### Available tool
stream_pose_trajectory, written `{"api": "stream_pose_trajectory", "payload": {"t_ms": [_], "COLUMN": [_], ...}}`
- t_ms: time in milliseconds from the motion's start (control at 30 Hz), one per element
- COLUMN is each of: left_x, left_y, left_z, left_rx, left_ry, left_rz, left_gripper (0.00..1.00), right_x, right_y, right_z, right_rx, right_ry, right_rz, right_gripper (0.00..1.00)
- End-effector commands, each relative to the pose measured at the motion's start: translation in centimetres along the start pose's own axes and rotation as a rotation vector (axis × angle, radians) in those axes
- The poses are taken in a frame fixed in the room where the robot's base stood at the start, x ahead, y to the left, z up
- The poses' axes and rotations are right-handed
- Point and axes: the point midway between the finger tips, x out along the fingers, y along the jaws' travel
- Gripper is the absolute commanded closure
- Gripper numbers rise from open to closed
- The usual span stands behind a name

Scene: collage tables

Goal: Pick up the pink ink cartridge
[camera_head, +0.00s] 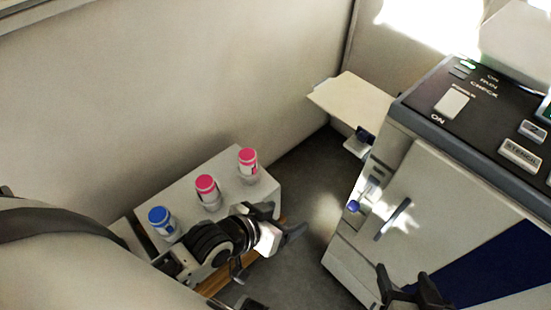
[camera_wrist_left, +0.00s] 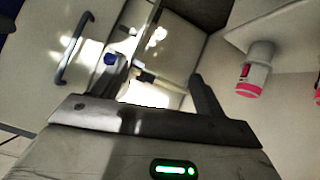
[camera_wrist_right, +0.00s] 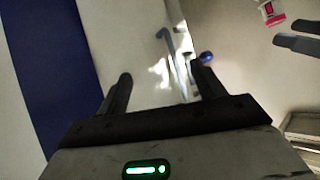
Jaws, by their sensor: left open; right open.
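Two cartridges with pink caps stand upright on a white stand (camera_head: 190,165): one near its far right end (camera_head: 248,162) and one at the middle (camera_head: 206,190). A blue-capped cartridge (camera_head: 161,221) stands at the left. My left gripper (camera_head: 288,222) is open and empty, just right of and nearer than the stand. In the left wrist view a pink-capped cartridge (camera_wrist_left: 255,70) lies right of the open fingers, outside them. My right gripper (camera_head: 414,285) is open and empty in front of the machine. A pink cartridge (camera_wrist_right: 271,13) shows at the top right of the right wrist view.
A large printing machine (camera_head: 400,165) with a dark control panel (camera_head: 485,115) and a blue knob (camera_head: 353,206) fills the right. Its pale tray (camera_head: 350,100) sticks out to the left. A grey wall is behind the stand. Floor shows between stand and machine.

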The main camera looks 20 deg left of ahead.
Motion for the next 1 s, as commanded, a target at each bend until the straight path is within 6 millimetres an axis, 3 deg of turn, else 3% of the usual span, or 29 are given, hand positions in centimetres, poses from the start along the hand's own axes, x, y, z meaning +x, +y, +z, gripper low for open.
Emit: {"api": "stream_pose_trajectory", "payload": {"t_ms": [33, 200, 333, 500, 700, 867, 1000], "left_x": [2.4, 8.1, 10.0, 8.6, 4.3, 2.6, 3.6], "left_y": [-0.3, -2.4, -6.3, -12.9, -17.7, -19.0, -19.6], "left_z": [-0.3, -1.7, -4.2, -9.2, -14.1, -15.3, -13.8], "left_rx": [-0.016, -0.11, -0.179, -0.313, -0.469, -0.527, -0.535], "left_ry": [-0.034, -0.271, -0.464, -0.653, -0.762, -0.793, -0.802], "left_rz": [0.03, 0.069, -0.017, -0.23, -0.428, -0.49, -0.498], "left_gripper": [0.28, 0.28, 0.28, 0.28, 0.28, 0.28, 0.28], "right_x": [0.6, 1.6, 2.1, 2.5, 2.8, 2.8, 3.1], "right_y": [0.1, 0.0, -0.1, -0.2, -0.4, -0.4, -0.4], "right_z": [0.8, 1.3, 1.9, 3.0, 3.2, 3.2, 4.0], "right_rx": [0.001, 0.004, 0.006, 0.012, 0.01, 0.004, 0.006], "right_ry": [0.005, 0.034, 0.051, 0.061, 0.077, 0.081, 0.07], "right_rz": [-0.002, -0.01, -0.016, -0.024, -0.032, -0.036, -0.043], "right_gripper": [0.32, 0.32, 0.32, 0.32, 0.32, 0.32, 0.32]}}
